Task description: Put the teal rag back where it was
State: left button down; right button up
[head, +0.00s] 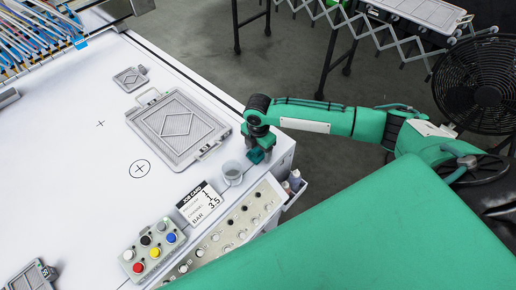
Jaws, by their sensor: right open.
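The teal rag (257,156) is a small dark teal patch at the table's right edge, just behind the clear cup. My right gripper (260,147) points down right over the rag, with the arm reaching in from the right. Its jaws are open, but the fingertips are small and dark, and I cannot tell whether they touch the rag. The gripper covers part of the rag. My left gripper is not in view.
A clear cup (232,173) stands close in front of the rag. A job card (200,204), a button box (152,247) and a knob panel (232,232) are nearer. Bottles (293,181) sit in a side holder.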

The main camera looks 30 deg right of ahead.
jog(key=shift+r, duration=0.1)
notch_tip(320, 180, up, 12)
jog(key=b, duration=0.2)
dwell(0.7)
